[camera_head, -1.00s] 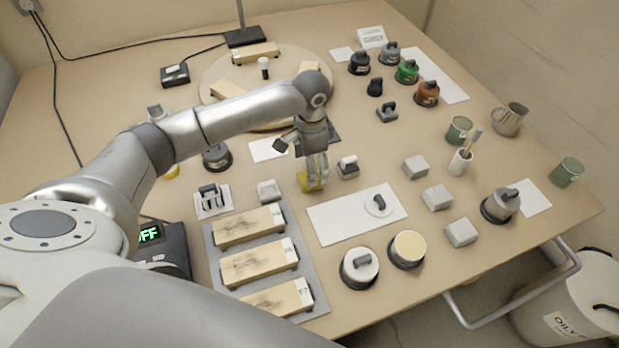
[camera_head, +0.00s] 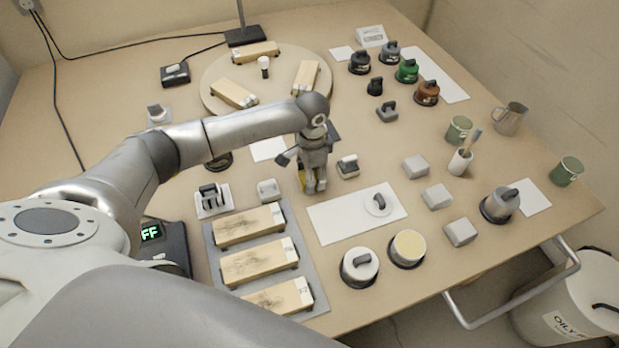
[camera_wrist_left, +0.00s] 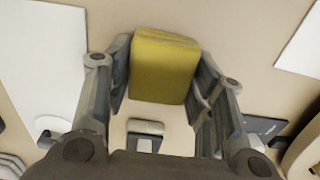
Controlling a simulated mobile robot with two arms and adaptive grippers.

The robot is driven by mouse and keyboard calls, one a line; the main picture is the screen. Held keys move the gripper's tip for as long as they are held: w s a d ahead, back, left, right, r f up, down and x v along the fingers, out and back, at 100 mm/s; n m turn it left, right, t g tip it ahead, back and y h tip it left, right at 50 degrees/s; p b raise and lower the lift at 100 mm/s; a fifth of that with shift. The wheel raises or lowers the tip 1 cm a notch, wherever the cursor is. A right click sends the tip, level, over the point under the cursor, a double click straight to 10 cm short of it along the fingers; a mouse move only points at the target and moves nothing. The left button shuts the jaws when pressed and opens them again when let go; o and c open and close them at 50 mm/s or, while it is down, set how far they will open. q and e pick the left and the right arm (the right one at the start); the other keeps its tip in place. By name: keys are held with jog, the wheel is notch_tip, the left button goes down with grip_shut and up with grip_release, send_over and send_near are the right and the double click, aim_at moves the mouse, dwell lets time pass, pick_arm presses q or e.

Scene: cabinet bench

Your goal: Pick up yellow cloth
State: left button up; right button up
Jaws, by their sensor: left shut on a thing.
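The yellow cloth (camera_wrist_left: 164,68) is a folded block between the two fingers of my left gripper in the left wrist view. In the head view only a sliver of the yellow cloth (camera_head: 302,180) shows behind the fingers. My left gripper (camera_head: 316,186) points down over the middle of the bench, shut on the cloth; its fingers (camera_wrist_left: 160,90) flank the cloth in the wrist view. I cannot tell whether the cloth touches the bench top. My right gripper is not in view.
A grey-handled block (camera_head: 347,167) stands just right of the gripper. A white sheet (camera_head: 335,219) with a small round piece lies in front. A grey tray (camera_head: 222,282) with wooden blocks is front left. A round board (camera_head: 217,75) lies behind. Mugs and lidded pots stand to the right.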

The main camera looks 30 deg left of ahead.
pick_arm(q)
jog(key=shift+r, duration=0.55)
notch_tip(320, 180, up, 2)
jog(key=shift+s+r, duration=0.1)
jog(key=shift+r, duration=0.1)
jog(key=s+a+r, duration=0.1)
jog(key=s+r, duration=0.8)
jog(key=s, duration=0.4)
jog(key=shift+s+a+r, duration=0.25)
jog(key=shift+s+a, duration=0.1)
